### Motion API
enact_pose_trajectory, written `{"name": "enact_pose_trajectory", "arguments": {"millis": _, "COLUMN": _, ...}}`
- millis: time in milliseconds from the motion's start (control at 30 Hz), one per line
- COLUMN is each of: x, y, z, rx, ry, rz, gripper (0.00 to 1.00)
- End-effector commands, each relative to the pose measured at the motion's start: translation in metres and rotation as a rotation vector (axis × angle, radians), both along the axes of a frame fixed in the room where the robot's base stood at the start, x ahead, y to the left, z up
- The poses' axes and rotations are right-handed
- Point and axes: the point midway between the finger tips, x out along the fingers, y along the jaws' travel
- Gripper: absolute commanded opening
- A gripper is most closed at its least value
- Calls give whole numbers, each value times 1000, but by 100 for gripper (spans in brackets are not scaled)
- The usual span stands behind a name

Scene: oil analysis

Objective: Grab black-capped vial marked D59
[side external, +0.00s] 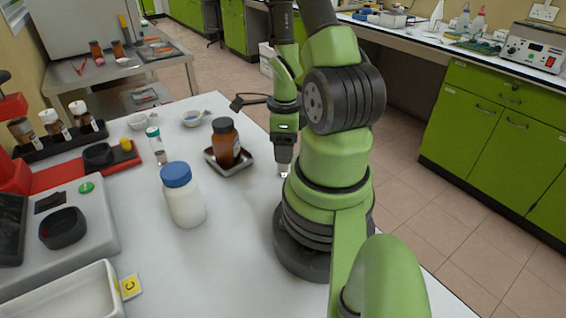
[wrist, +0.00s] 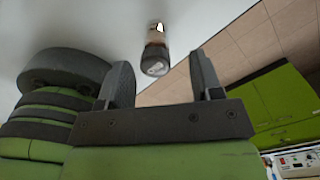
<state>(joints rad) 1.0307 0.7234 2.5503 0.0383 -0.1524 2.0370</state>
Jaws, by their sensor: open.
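In the wrist view, a small amber vial (wrist: 155,57) with a black cap lies or stands beyond my fingertips. Its cap faces the camera and carries a pale mark too small to read. I cannot tell whether it is D59. My gripper (wrist: 162,78) is open and empty, its two fingers spread with the vial in the gap between them but farther off. In the side view my gripper (side external: 284,170) points down near the bench's right edge, and no vial shows clearly beside it; part of that area is hidden by my arm.
A brown bottle (side external: 226,143) stands in a metal tray (side external: 240,170) left of my gripper. A blue-capped white jar (side external: 186,203) and a small green-capped vial (side external: 156,147) stand further left. A black rack (side external: 35,153) holds several vials. Bare bench lies around the white jar.

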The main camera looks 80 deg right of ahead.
Motion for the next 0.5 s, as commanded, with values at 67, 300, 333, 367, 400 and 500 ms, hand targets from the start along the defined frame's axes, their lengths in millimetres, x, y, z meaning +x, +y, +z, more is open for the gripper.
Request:
{"name": "enact_pose_trajectory", "arguments": {"millis": 67, "x": 1, "y": 1, "z": -6, "rx": 3, "ry": 2, "rz": 1, "gripper": 60}}
{"name": "enact_pose_trajectory", "arguments": {"millis": 300, "x": 4, "y": 5, "z": -36, "rx": 4, "ry": 2, "rz": 0, "gripper": 60}}
{"name": "enact_pose_trajectory", "arguments": {"millis": 333, "x": 4, "y": 5, "z": -39, "rx": 5, "ry": 3, "rz": 0, "gripper": 60}}
{"name": "enact_pose_trajectory", "arguments": {"millis": 367, "x": 4, "y": 5, "z": -42, "rx": 5, "ry": 3, "rz": 0, "gripper": 60}}
{"name": "enact_pose_trajectory", "arguments": {"millis": 400, "x": 4, "y": 5, "z": -45, "rx": 5, "ry": 3, "rz": 1, "gripper": 60}}
{"name": "enact_pose_trajectory", "arguments": {"millis": 500, "x": 4, "y": 5, "z": -49, "rx": 3, "ry": 0, "rz": 1, "gripper": 60}}
